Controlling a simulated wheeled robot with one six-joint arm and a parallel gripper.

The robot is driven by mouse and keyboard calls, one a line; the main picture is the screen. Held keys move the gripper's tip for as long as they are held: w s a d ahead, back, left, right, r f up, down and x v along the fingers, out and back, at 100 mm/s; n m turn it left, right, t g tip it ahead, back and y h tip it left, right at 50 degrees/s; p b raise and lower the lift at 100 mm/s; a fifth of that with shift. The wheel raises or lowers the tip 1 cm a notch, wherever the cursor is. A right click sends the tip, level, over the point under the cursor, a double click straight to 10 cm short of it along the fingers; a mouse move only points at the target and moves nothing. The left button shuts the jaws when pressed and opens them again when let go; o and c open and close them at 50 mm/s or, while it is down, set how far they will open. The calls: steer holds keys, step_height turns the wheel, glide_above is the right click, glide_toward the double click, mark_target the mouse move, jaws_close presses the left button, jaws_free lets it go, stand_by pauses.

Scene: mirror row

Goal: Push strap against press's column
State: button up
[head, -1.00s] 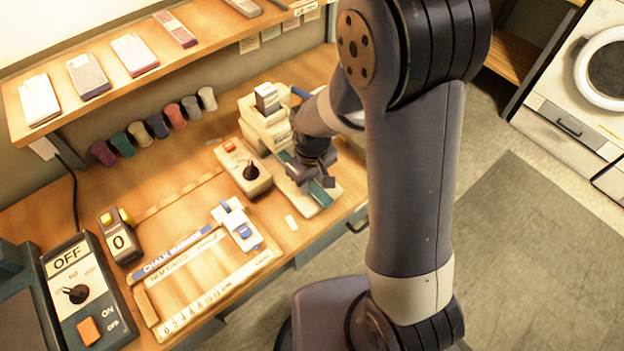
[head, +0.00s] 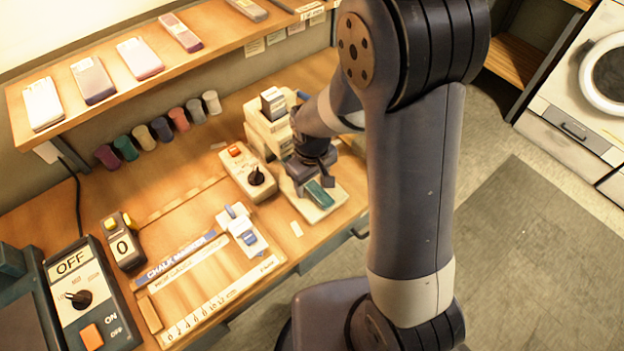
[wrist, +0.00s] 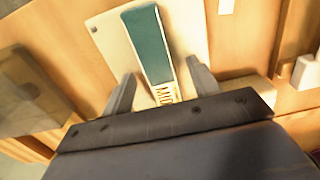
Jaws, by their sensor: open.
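The strap (head: 318,193) is a flat teal piece with a pale lettered end. It lies on the press's pale base plate (head: 336,200). In the wrist view the strap (wrist: 148,42) runs away from me along the plate (wrist: 112,32), its lettered end nearest my gripper. My gripper (wrist: 161,82) is open, with one finger on each side of the strap and gaps between. In the head view my gripper (head: 308,180) is low over the plate and hides part of the strap. The white press (head: 268,125) stands behind it; my arm partly covers its column.
A control box (head: 247,172) with a red button and black knob stands left of the press. A ruler jig (head: 215,300) and a counter (head: 122,242) are farther left. Several coloured spools (head: 160,128) line the back under a shelf. The bench's front edge is close.

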mark_target(312, 185)
step_height(312, 185, up, 11)
stand_by(0.7)
steer(key=shift+f, duration=0.1)
step_height(312, 185, down, 11)
steer(key=shift+r, duration=0.1)
stand_by(0.5)
